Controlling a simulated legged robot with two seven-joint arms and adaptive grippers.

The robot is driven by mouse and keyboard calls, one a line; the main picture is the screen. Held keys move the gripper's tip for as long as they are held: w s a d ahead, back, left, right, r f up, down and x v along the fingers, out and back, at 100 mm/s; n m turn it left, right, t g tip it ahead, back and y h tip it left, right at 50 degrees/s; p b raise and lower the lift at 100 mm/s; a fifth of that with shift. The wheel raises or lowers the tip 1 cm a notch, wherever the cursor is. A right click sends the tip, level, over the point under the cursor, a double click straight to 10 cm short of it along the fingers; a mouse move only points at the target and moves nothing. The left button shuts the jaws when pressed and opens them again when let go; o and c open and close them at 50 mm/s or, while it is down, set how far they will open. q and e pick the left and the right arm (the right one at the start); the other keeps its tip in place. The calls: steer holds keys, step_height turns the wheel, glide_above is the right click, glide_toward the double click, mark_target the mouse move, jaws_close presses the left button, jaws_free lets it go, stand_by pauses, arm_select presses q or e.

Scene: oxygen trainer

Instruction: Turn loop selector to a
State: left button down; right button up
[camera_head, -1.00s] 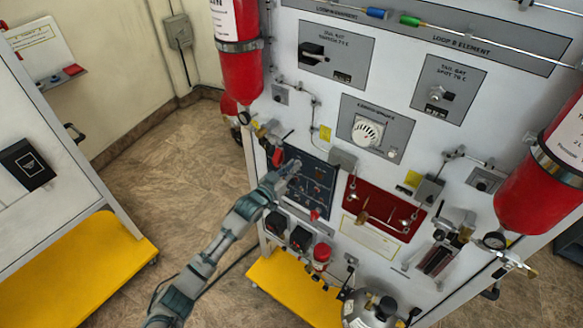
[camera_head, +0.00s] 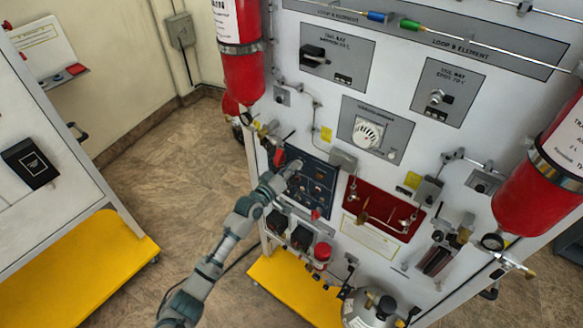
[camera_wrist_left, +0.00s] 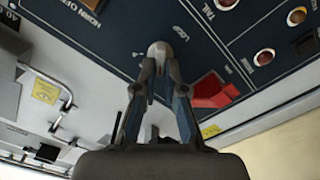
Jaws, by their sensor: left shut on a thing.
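The loop selector is a small grey knob (camera_wrist_left: 160,50) on the dark blue control panel (camera_head: 322,198). In the left wrist view it sits beside the word "LOOP" on the panel (camera_wrist_left: 110,22). My left gripper (camera_wrist_left: 158,62) is closed around this knob, its two fingers converging on it from either side. In the head view my left gripper (camera_head: 291,168) reaches the upper left part of the panel and covers the knob. The knob's pointing direction is hard to tell. My right gripper is in neither view.
A red square part (camera_wrist_left: 214,93) and several round lamps sit near the gripper on the panel. A red recessed tray (camera_head: 382,212) lies right of the panel. Red cylinders (camera_head: 243,75) flank the board. Open floor (camera_head: 170,190) lies to the left.

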arm_select(q)
steer(key=shift+w+a+r+n, duration=0.15)
steer(key=shift+r+n, duration=0.1)
steer(key=shift+n, duration=0.25)
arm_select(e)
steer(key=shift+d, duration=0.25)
arm_select(q)
steer(key=c, duration=1.3)
jaws_free()
steer(key=shift+o, duration=0.3)
steer(key=shift+w+f, duration=0.2)
steer(key=shift+f, duration=0.1)
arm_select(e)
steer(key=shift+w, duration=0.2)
arm_select(q)
steer(key=v, duration=1.1)
steer(key=shift+s+a, duration=0.2)
steer(key=shift+s, duration=0.1)
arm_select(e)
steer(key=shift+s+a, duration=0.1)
arm_select(q)
steer(key=shift+d+f, duration=0.1)
